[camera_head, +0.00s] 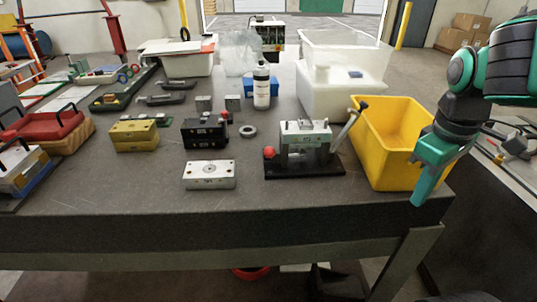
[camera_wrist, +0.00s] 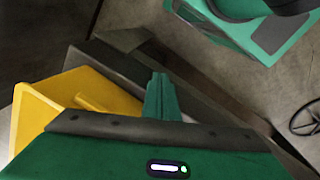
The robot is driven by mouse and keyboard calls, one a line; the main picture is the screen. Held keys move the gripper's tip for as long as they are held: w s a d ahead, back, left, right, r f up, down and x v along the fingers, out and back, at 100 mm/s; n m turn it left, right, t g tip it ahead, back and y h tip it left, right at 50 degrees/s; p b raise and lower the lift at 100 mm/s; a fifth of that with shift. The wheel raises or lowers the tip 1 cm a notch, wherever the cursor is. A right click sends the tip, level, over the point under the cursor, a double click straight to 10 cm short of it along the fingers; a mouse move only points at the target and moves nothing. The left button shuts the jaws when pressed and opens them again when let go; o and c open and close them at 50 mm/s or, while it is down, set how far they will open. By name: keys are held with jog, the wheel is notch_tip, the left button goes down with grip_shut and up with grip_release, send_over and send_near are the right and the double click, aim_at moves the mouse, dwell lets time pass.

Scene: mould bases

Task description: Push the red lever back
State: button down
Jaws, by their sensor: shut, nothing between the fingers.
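A clamp fixture on a black base plate (camera_head: 305,170) stands near the front of the table, holding a metal mould block. A red ball knob (camera_head: 270,153) is at its left end; its lever shaft is too small to make out. A grey handle (camera_head: 346,126) with a dark knob leans up and right from the fixture's right side. Another red knob (camera_head: 225,116) is at a black mould block (camera_head: 205,133). My gripper (camera_head: 419,199) is shut and empty, pointing down at the table's right front edge, well right of the fixture. Its green fingers (camera_wrist: 160,100) also show in the wrist view.
A yellow bin (camera_head: 372,170) stands between my gripper and the fixture; it also shows in the wrist view (camera_wrist: 35,110). A silver block (camera_head: 210,184), a yellow block (camera_head: 134,143) and a white bottle (camera_head: 262,92) stand leftward. The table's front strip is clear.

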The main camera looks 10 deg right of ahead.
jog(key=w+a+r+n, duration=0.3)
jog(key=w+a+n, duration=0.2)
jog(key=a+n, duration=0.15)
jog(key=n+t+y, duration=0.1)
jog(key=n+t, duration=0.1)
jog(key=n, duration=2.1)
send_near(268, 154)
jog(key=s+f, duration=0.1)
jog(key=s, duration=0.4)
jog(key=shift+w+a, duration=0.1)
jog(key=shift+a, duration=0.15)
jog(key=shift+f, duration=0.1)
jog(key=w+f, duration=0.5)
jog(key=f, duration=0.2)
jog(key=shift+w+d+f, duration=0.2)
jog(key=shift+f, duration=0.1)
jog(key=shift+a+r+g, duration=0.1)
jog(key=shift+a+g, duration=0.05)
jog(key=shift+g, duration=0.15)
